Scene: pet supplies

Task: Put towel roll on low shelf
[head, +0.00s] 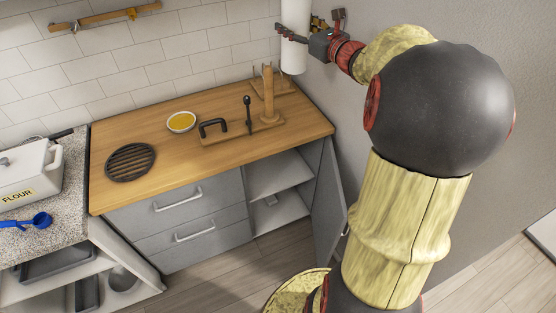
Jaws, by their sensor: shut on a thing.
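The towel roll (295,38) is a tall white cylinder at the top of the head view. My gripper (299,40) is shut on it and holds it upright, above the back right of the wooden counter. The roll's top is cut off by the picture's edge. The low shelf (270,214) is the lower board inside the open grey cabinet under the counter's right end. A small light item sits on it. The cabinet's upper shelf (279,176) is above it. My arm covers part of the right side.
The cabinet door (330,205) stands open at the right. On the counter (215,100) are a wooden holder with an upright post (268,100), a yellow-filled bowl (181,121) and a round black trivet (130,162). A wall (480,60) is close on the right. Floor shows before the cabinet.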

